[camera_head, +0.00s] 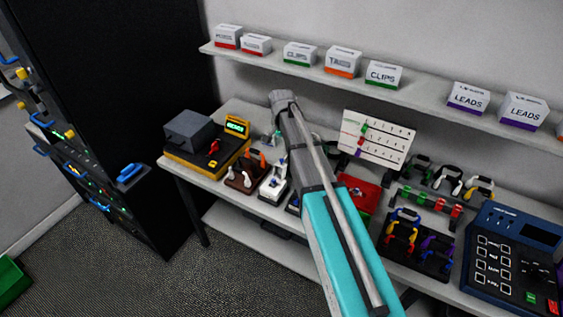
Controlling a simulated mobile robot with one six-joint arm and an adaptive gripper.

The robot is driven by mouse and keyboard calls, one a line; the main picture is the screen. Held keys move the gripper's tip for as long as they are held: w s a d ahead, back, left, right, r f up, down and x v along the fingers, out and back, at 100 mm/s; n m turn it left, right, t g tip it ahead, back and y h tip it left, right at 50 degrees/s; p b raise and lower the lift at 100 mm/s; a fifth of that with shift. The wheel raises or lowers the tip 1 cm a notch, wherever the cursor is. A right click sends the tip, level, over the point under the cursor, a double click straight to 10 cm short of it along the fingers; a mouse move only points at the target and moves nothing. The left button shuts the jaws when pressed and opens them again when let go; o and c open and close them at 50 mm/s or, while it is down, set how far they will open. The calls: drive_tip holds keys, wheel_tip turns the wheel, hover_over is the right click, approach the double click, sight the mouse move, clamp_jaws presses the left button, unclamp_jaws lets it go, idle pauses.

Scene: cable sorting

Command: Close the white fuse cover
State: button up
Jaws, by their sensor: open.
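A small white fuse block (272,189) stands near the front edge of the table, left of my arm. It has white and dark blue parts on top. Its cover is too small to tell how far open it is. A brown block (245,172) with white and orange parts stands just left of it. Another dark block shows partly beside my arm, which hides the rest. My arm reaches up across the middle of the view, over the table. My gripper cannot be made out.
A yellow and black device (205,150) with a grey box stands on the table's left end. Right of my arm are a red case (359,193), cable racks (432,206) and a blue control panel (512,262). Labelled boxes line the shelf (430,92) above. A black cabinet (100,90) stands left.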

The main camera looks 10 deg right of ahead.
drive_tip(key=shift+f+b, duration=2.95)
drive_tip(key=shift+f, duration=0.3)
clamp_jaws()
